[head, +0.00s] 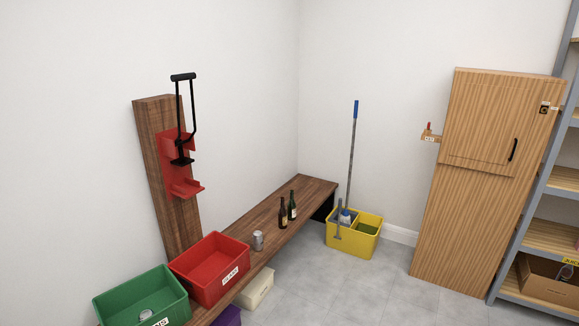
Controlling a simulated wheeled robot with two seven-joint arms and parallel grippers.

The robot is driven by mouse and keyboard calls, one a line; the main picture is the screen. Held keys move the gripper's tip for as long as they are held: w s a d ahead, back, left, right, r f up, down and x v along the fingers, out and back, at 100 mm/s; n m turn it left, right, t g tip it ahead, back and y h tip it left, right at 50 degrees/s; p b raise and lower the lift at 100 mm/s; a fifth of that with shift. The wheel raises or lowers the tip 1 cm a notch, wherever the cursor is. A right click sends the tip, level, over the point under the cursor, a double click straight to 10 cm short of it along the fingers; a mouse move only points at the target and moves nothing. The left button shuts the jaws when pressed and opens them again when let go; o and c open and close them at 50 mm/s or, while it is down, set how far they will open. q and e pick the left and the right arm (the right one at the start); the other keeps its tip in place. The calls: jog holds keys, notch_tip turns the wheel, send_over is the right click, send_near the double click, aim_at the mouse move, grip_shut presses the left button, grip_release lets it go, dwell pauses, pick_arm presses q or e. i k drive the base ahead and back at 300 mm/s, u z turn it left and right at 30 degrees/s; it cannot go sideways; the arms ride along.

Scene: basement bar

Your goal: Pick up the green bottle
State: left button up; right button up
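Two dark bottles stand upright side by side on the wooden bench (250,222), toward its far end. The right one looks like the green bottle (292,206), dark green with a pale label. The left one is a browner dark bottle (283,214), standing slightly nearer to me. At this distance their colours are hard to tell apart. Neither of my grippers shows in the head view.
A can (258,240), a red bin (211,270) and a green bin (142,298) are nearer on the bench. A yellow mop bucket (354,236) stands beyond its far end. A wooden cabinet (455,215) is at right.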

aim_at(291, 205)
jog(key=z, duration=0.75)
jog(key=i, duration=3.55)
jog(key=u, duration=1.8)
jog(key=i, duration=0.65)
jog(key=u, duration=0.65)
